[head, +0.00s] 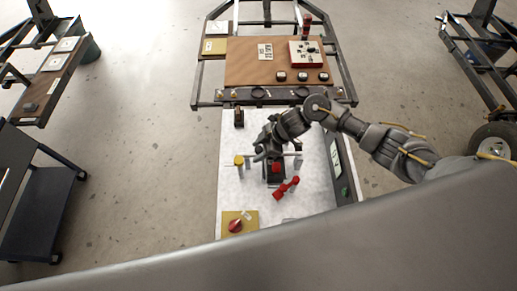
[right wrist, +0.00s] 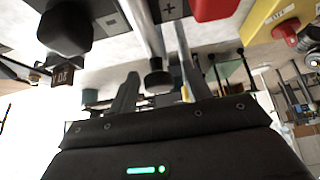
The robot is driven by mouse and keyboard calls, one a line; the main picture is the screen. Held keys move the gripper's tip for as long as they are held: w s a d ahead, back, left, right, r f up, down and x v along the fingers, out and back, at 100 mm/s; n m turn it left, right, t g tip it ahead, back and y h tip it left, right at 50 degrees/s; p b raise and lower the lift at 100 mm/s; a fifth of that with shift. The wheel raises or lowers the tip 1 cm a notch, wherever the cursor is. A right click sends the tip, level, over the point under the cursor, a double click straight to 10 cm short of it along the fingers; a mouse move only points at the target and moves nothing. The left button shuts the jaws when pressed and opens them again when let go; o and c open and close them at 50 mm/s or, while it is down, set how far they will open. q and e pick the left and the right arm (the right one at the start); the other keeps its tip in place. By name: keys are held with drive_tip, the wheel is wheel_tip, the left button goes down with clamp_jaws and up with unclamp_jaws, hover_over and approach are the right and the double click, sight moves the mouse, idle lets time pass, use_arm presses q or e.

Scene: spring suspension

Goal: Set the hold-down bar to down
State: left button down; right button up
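The hold-down bar seems to be the thin grey bar (head: 287,154) over the dark fixture in the middle of the white worktop (head: 228,195). My right gripper (head: 262,152) is over this fixture and partly hides it. In the right wrist view, a metal rod (right wrist: 144,28) with a black round end (right wrist: 157,79) reaches toward my right gripper (right wrist: 158,82). Its fingers are apart, and the black end appears between them. I cannot tell whether they touch it, or whether this rod is the bar. My left gripper is not in view.
A yellow-topped post (head: 239,160), a red lever (head: 286,188) and a yellow plate (head: 247,216) with a red knob (head: 235,226) are near the fixture. A dark block (head: 239,118) stands behind. A brown board (head: 240,65) with several parts lies beyond the worktop.

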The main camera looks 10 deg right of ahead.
drive_tip(key=v, duration=1.1)
drive_tip(key=shift+a, duration=0.1)
idle(0.4)
